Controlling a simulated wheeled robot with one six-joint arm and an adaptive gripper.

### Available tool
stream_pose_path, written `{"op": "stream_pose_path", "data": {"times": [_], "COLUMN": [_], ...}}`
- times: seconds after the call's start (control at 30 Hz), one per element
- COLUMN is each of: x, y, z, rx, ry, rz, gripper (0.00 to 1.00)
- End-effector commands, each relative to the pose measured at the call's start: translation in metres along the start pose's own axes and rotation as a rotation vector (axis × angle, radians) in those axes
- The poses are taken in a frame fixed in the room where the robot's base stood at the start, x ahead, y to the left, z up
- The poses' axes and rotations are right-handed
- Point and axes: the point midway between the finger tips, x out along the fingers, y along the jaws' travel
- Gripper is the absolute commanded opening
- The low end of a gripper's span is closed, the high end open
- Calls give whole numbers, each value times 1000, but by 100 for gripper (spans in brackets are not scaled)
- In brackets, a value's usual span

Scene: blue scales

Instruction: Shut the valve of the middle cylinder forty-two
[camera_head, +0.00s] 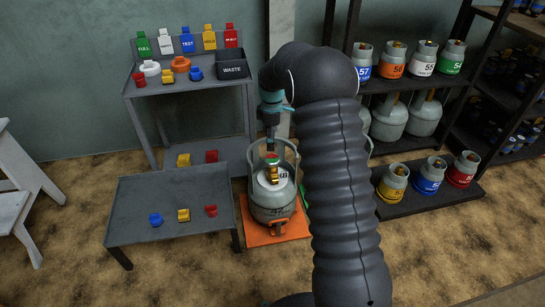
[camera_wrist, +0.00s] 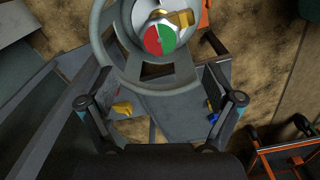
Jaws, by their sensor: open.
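A grey cylinder (camera_head: 272,205) with a ring collar stands upright on an orange platform (camera_head: 252,234). Its number is too small to read surely. A brass valve (camera_head: 272,174) with a red and green knob sits inside the collar. In the wrist view the knob (camera_wrist: 160,39), half red and half green, shows at top centre, with the brass valve body (camera_wrist: 182,18) beside it and the collar (camera_wrist: 105,45) around it. My gripper (camera_head: 271,140) is above the cylinder. In the wrist view my gripper (camera_wrist: 162,105) has its fingers wide apart, with nothing between them.
A low grey table (camera_head: 165,190) with blue, yellow and red caps stands left of the cylinder. Behind it is a grey rack with coloured tags and a waste bin (camera_head: 232,72). Shelves (camera_head: 425,205) of numbered cylinders stand at right. My arm hides the floor right of the cylinder.

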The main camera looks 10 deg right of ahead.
Motion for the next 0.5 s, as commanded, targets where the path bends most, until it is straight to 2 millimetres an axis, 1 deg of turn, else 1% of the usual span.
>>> {"op": "stream_pose_path", "data": {"times": [0.03,0.2,0.3,0.5], "x": [11,43,58,79], "y": [0,0,0,0], "z": [0,0,0,0], "rx": [0,0,1,1], "ry": [-1,-1,0,0], "rz": [-2,-2,-1,0], "gripper": [90,90,90,90]}}
